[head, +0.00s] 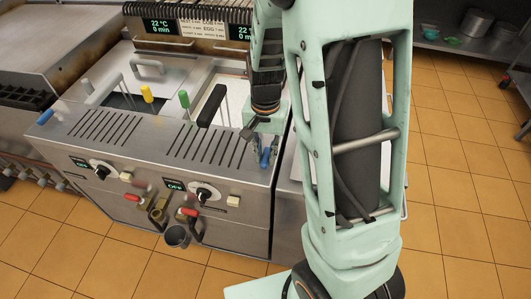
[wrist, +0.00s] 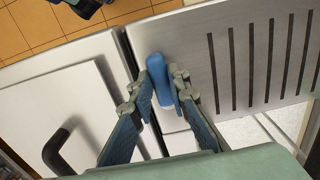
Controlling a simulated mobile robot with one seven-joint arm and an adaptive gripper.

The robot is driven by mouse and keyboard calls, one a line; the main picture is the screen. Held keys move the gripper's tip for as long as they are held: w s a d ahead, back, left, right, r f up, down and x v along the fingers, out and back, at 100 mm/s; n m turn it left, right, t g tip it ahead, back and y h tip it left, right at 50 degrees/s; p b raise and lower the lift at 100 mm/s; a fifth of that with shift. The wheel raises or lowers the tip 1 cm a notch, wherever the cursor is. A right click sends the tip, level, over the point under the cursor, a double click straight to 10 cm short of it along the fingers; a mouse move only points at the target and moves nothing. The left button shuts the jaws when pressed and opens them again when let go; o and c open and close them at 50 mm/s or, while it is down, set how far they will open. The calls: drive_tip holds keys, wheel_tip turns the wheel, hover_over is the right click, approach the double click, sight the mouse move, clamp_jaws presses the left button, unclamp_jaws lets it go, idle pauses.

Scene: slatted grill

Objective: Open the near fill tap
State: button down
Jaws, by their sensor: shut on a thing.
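A blue tap handle (head: 265,158) stands at the right end of the cooker's slotted front ledge (head: 185,137). In the wrist view the rounded blue handle (wrist: 158,68) lies between the fingertips. My gripper (head: 262,145) reaches down from above at that corner, and it also shows in the wrist view (wrist: 165,80). Its fingers are shut on the blue handle. The lower part of the handle is partly hidden by the fingers. Another blue handle (head: 45,116) sits at the left end of the ledge.
Yellow (head: 147,93), green (head: 184,99) and black (head: 212,106) handles stand along the cooker's basins. Red-handled drain taps (head: 187,212), knobs and a small metal pot (head: 177,236) are at the front. The tiled floor (head: 455,170) to the right is mostly open.

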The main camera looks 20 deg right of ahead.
drive_tip(key=shift+d, duration=0.1)
drive_tip(key=n+b, duration=0.1)
drive_tip(key=d+n, duration=0.1)
drive_tip(key=n, duration=0.1)
drive_tip(key=d+n+b, duration=0.1)
drive_tip(key=n, duration=0.1)
drive_tip(key=shift+s+b, duration=0.2)
drive_tip(key=shift+b, duration=0.15)
drive_tip(key=shift+w+d+r+n+b, duration=0.1)
drive_tip(key=shift+w+d+n+b, duration=0.35)
drive_tip(key=shift+n, duration=1.35)
drive_tip(key=shift+w+d+f+n+b, duration=0.1)
drive_tip(key=shift+d+n, duration=0.55)
drive_tip(key=shift+n, duration=1.15)
drive_tip(key=shift+w+d+r+n+b, duration=0.1)
drive_tip(key=shift+w+d+n+b, duration=0.3)
drive_tip(key=shift+n, duration=1.4)
drive_tip(key=shift+d, duration=0.15)
drive_tip(key=c, duration=1.8)
unclamp_jaws()
drive_tip(key=shift+s, duration=0.1)
drive_tip(key=shift+c, duration=0.2)
